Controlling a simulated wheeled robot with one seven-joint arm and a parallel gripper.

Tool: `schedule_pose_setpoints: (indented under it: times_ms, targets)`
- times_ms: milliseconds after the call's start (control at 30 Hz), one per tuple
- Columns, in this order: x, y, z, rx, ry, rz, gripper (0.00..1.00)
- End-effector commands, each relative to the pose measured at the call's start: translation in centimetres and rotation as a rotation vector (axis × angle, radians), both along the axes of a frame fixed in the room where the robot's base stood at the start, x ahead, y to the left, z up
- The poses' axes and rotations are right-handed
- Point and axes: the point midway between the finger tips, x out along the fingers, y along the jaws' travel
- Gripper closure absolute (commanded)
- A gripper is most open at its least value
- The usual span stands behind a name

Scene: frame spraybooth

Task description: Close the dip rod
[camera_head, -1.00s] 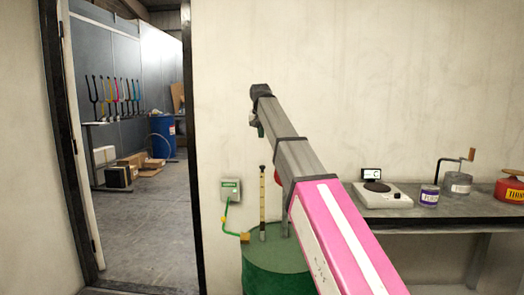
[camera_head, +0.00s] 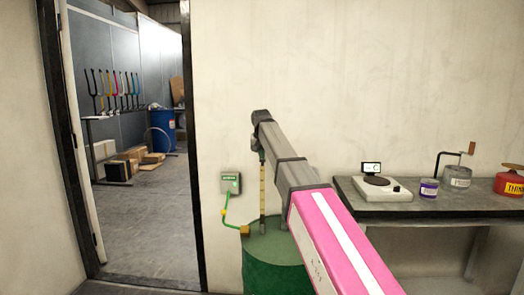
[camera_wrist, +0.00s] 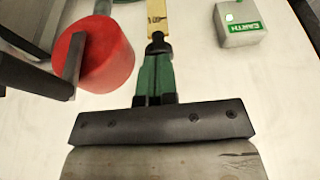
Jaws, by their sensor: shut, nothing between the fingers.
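The dip rod (camera_head: 263,198) is a thin yellow marked stick standing upright out of the top of the green drum (camera_head: 275,276). In the wrist view its yellow shaft (camera_wrist: 161,18) ends in a black knob (camera_wrist: 158,45). My gripper (camera_head: 262,158) is at the rod's top end. In the wrist view its green fingers (camera_wrist: 157,56) are together, with their tips right at the black knob. They look shut with nothing between them. I cannot tell whether they touch the knob. The rod's foot shows in a grey fitting on the drum.
A grey box (camera_head: 231,183) marked EARTH hangs on the wall with a green cable to the drum. A red cylinder (camera_wrist: 100,58) is close left of my fingers. A bench (camera_head: 440,207) with a scale and cans stands right. A doorway is left.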

Motion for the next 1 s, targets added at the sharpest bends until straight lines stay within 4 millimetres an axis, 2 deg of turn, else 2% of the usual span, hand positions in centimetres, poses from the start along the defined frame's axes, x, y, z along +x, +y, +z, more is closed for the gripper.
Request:
schedule_pose_setpoints:
  times_ms: [367,567,767,1000]
  targets:
    - [0.0,0.0,-0.2,0.0,0.0,0.0,1.0]
    - [-0.1,0.0,-2.0,-0.001,0.002,0.0,1.0]
    - [-0.2,-0.1,-6.6,-0.001,0.003,0.0,1.0]
    - [-0.2,0.0,-14.4,-0.001,0.004,0.0,1.0]
